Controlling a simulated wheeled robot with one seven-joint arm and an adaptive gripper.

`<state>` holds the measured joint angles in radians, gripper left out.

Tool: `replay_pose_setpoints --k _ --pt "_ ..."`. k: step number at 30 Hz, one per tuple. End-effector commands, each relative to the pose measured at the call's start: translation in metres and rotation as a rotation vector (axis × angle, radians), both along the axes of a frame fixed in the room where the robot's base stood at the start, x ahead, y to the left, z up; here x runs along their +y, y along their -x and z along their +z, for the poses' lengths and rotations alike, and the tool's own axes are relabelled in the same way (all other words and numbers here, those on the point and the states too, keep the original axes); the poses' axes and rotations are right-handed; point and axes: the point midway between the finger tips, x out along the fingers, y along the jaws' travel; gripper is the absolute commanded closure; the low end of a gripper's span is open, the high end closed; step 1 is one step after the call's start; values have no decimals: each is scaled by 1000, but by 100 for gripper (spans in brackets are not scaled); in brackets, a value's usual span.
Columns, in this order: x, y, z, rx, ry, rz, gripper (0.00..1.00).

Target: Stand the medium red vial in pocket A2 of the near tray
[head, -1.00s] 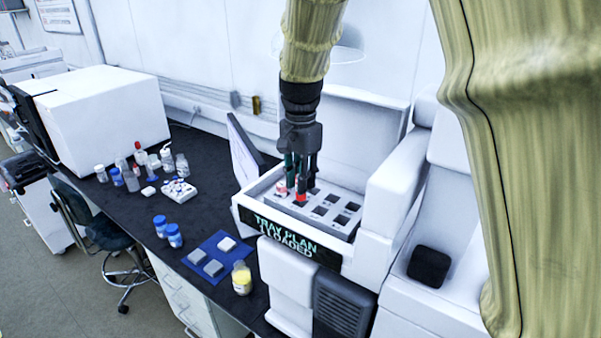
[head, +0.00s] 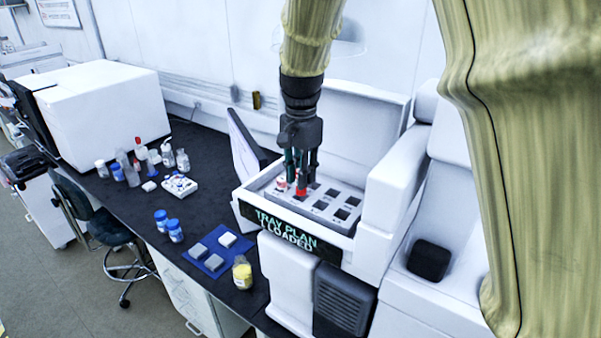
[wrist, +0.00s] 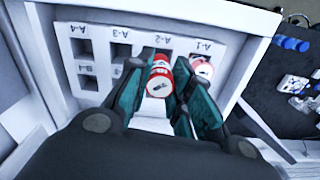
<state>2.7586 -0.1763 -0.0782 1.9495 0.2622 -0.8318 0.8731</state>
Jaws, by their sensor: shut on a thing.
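My gripper (wrist: 157,88) is shut on the red vial (wrist: 160,80), with a finger on each side of it. The vial is upright, with its red cap towards the wrist camera; its red top also shows in the head view (head: 301,191). It is at pocket A2 of the near tray (head: 328,222), just below the A-2 label (wrist: 165,42) in the wrist view. The vial and fingers hide that pocket, so I cannot tell how deep the vial sits. Another red and white vial (wrist: 201,67) stands in pocket A1, beside the right finger.
Pockets A3 (wrist: 121,52) and A4 (wrist: 84,48) look empty. The tray lies in a white bay with raised walls and a screen panel (head: 246,150) at its left. Bottles, a white rack (head: 180,186) and a blue mat (head: 213,262) occupy the black bench.

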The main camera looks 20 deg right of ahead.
Motion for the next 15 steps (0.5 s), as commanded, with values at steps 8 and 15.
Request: replay_pose_setpoints --k 8,15 --pt "0 0 -7 1 0 0 98" --pt "0 0 -13 0 0 0 98"
